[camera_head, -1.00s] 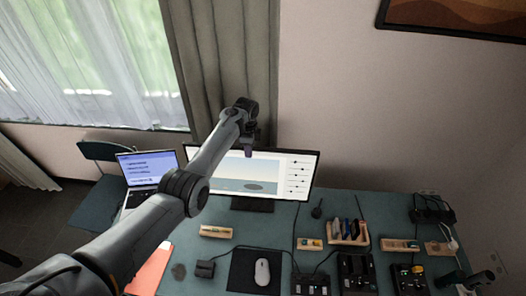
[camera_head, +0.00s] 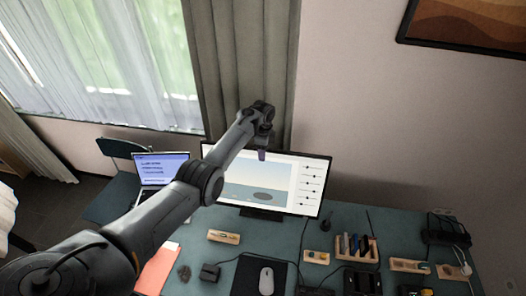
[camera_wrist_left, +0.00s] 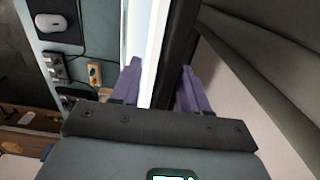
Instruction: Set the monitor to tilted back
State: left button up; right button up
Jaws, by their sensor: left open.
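The monitor (camera_head: 279,188) stands on the desk in the head view, its lit screen showing a picture and a column of sliders. Its exact tilt is hard to judge from this high angle. My left gripper (camera_head: 262,155) is at the monitor's top edge, near the middle. In the left wrist view, the purple fingers of the left gripper (camera_wrist_left: 160,75) are open, one on the screen side and one on the dark back side. The monitor's edge (camera_wrist_left: 180,45) runs between them; contact is not clear. My right gripper is out of view.
A laptop (camera_head: 161,170) stands left of the monitor. A mouse (camera_head: 266,281) lies on a dark mat in front. Wooden trays (camera_head: 224,237) and small devices crowd the desk's front and right. A curtain (camera_head: 240,60) and wall are close behind the monitor.

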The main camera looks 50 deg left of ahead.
pick_arm(q)
notch_tip(320, 180, up, 11)
jog(key=shift+f, duration=0.15)
dwell(0.4)
jog(key=shift+s+f, duration=0.1)
jog(key=shift+f, duration=0.05)
jog(key=shift+s+f, duration=0.1)
jog(key=shift+f, duration=0.25)
jog(key=s+d+f+n+t+y+p, duration=0.2)
jog(key=s+d+f+n+y+p, duration=0.15)
jog(key=s+d+f, duration=1)
jog(key=s+d+r+n+h+p, duration=0.1)
jog(key=s+d+r, duration=0.3)
jog(key=s+d, duration=0.6)
jog(key=s+d+r+n+t+h+p, duration=0.1)
jog(key=s+d+r+n+h, duration=0.1)
jog(key=s+d, duration=0.7)
notch_tip(320, 180, up, 2)
jog(key=shift+s+d+r+n+t+h, duration=0.1)
jog(key=shift+s+d+n+t+h, duration=0.25)
jog(key=shift+s+n, duration=0.5)
